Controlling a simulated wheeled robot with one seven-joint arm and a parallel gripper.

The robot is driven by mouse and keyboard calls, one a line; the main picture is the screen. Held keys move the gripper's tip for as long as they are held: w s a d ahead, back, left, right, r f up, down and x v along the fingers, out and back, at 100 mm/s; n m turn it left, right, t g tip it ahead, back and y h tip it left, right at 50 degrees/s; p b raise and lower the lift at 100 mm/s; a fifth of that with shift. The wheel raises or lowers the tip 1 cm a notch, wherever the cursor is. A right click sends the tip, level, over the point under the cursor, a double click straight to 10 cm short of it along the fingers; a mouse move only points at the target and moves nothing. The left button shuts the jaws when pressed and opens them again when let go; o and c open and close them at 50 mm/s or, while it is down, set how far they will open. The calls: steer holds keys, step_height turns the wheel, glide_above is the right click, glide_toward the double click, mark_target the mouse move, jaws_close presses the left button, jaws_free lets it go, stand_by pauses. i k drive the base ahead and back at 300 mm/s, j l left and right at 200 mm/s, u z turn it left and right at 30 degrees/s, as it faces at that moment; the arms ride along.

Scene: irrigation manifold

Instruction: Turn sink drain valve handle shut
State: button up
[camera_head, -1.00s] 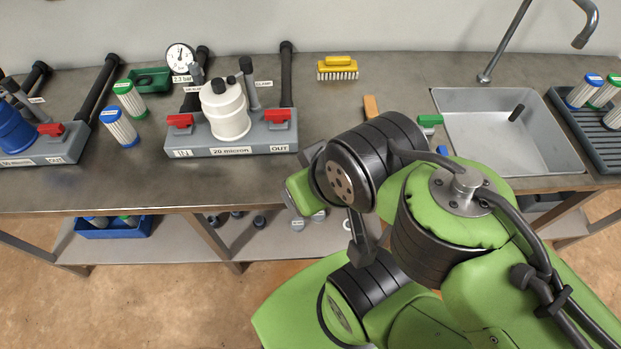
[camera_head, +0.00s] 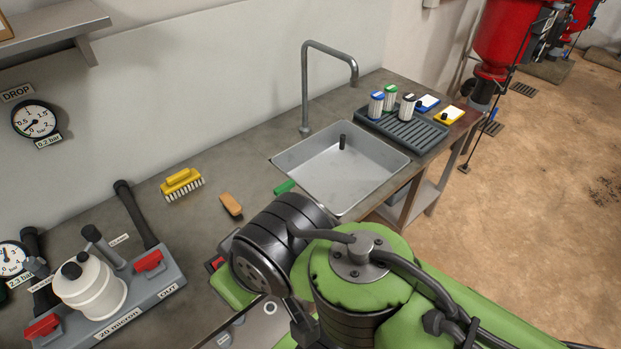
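The sink (camera_head: 318,181) is a grey metal basin set into the bench, right of the picture's middle. A dark upright cylinder (camera_head: 343,142) stands inside it at the back. A bent grey tap (camera_head: 305,90) rises behind the basin. I cannot make out a drain valve handle in this view; the space below the sink is mostly hidden by the bench top and my arm. My green and black arm is folded in the lower middle, in front of the bench. I cannot make out my gripper's fingers.
A dark drain rack (camera_head: 425,135) with several filter cartridges stands right of the sink. A yellow brush (camera_head: 181,184) and a brown block (camera_head: 231,205) lie left of it. A filter housing (camera_head: 92,288) with red handles is at lower left. Bare floor (camera_head: 540,190) lies right.

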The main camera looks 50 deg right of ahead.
mark_target(285, 188)
steer(key=z, duration=1.25)
steer(key=l+u, duration=0.65)
steer(key=u, duration=0.2)
steer(key=k+l+u, duration=0.1)
steer(key=l+u, duration=0.6)
steer(key=u, duration=0.15)
steer(key=l+u, duration=0.3)
steer(key=u, duration=0.2)
steer(key=l+u, duration=0.45)
steer(key=k+l+u, duration=0.1)
steer(key=u, duration=0.4)
